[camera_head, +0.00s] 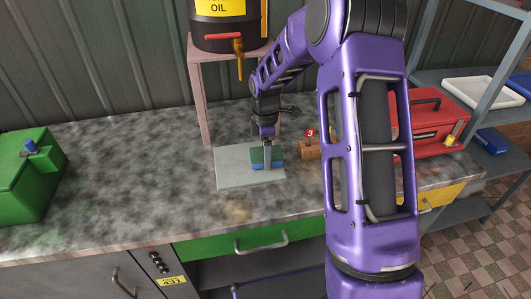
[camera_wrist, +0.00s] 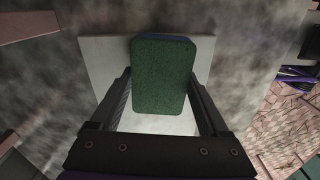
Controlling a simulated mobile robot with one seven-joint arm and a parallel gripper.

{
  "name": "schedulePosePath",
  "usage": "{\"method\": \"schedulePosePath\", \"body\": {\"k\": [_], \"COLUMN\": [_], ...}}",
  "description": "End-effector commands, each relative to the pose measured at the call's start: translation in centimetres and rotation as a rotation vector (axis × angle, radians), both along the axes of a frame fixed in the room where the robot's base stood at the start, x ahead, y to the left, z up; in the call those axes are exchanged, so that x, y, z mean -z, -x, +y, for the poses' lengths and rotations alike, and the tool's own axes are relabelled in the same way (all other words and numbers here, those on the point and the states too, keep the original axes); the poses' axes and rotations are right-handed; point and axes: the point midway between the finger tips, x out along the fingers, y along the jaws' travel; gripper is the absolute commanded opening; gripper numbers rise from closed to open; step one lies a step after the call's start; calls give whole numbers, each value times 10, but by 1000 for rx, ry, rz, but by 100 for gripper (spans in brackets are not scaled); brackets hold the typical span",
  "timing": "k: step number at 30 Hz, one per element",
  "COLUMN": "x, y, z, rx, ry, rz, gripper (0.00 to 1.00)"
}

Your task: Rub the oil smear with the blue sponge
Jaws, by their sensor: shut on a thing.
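The sponge (camera_head: 272,153) is blue with a green scouring face. My gripper (camera_head: 266,150) is shut on it, over the right part of a pale grey plate (camera_head: 230,171) on the counter. In the wrist view the sponge's green face (camera_wrist: 160,75) points at the camera, with a blue edge at its far end, and a finger of my gripper (camera_wrist: 160,85) lies along each side. I cannot tell whether the sponge touches the plate. A faint yellowish-brown patch (camera_head: 237,211), which looks like the oil smear, is on the counter in front of the plate.
A black oil drum (camera_head: 228,32) with a tap stands on a pink stand (camera_head: 199,90) behind the plate. A wooden block (camera_head: 309,149) with a red 3 tag is just right of the plate. A green box (camera_head: 22,180) stands left, a red toolbox (camera_head: 432,128) right.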

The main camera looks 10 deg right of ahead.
Motion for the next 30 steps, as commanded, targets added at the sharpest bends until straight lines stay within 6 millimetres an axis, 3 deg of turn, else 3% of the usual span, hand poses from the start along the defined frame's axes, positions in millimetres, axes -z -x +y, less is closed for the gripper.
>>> {"method": "schedulePosePath", "body": {"k": [16,30], "x": [-53,-62], "y": [0,0], "z": [0,0], "rx": [-1,0], "ry": [0,0], "rz": [-1,-2], "gripper": [18,18]}}
